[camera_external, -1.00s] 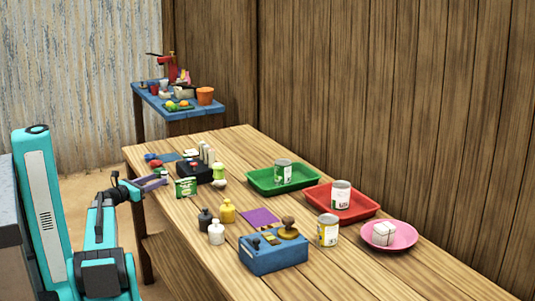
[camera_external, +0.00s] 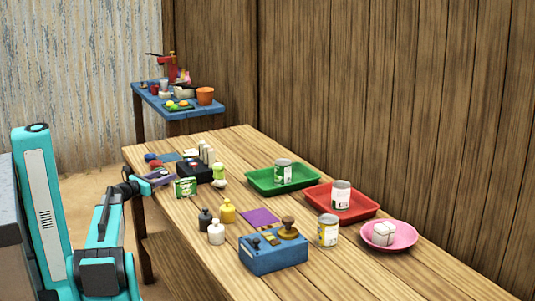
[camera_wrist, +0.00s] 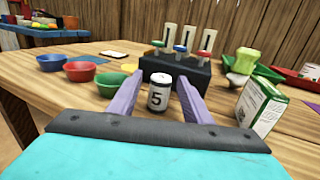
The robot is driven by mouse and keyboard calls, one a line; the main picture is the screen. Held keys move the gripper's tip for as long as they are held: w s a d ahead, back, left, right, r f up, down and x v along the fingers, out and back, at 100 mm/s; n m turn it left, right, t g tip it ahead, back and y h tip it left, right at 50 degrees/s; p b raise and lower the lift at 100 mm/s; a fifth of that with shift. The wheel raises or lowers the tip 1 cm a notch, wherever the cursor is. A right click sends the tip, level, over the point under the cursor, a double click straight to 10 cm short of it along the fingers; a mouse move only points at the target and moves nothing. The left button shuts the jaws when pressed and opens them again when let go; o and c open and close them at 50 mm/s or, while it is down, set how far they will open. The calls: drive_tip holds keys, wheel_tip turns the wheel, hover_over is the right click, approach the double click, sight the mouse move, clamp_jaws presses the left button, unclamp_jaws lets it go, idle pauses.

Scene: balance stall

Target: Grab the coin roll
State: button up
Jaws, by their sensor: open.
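The coin roll (camera_wrist: 159,93) is a small upright cylinder with a white label marked "5" and a dark band near its pale top. In the wrist view it stands on the table between the two purple fingers of my gripper (camera_wrist: 161,80). The jaws are open, with a gap visible on each side of the roll. In the external view my gripper (camera_external: 158,178) is low at the near left edge of the table, and I cannot make out the roll there.
A green and white box (camera_wrist: 262,108) stands close to the right finger. A black block (camera_wrist: 176,75) with coloured knobs stands behind the roll. Blue, red and green bowls (camera_wrist: 80,71) sit to the left. The wooden table (camera_external: 300,270) holds bottles, trays and cans farther right.

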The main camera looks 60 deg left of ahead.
sight(164, 172)
clamp_jaws()
drive_tip(key=shift+r, duration=0.15)
drive_tip(key=shift+r, duration=1.8)
drive_tip(key=s+d, duration=0.2)
drive_tip(key=d, duration=0.1)
drive_tip(key=s+d, duration=0.2)
drive_tip(key=d, duration=0.1)
drive_tip(key=s+d, duration=0.1)
drive_tip(key=d, duration=0.2)
drive_tip(key=shift+s+r, duration=0.3)
drive_tip(key=shift+s, duration=0.1)
drive_tip(key=shift+r, duration=0.2)
drive_tip(key=shift+p, duration=0.8)
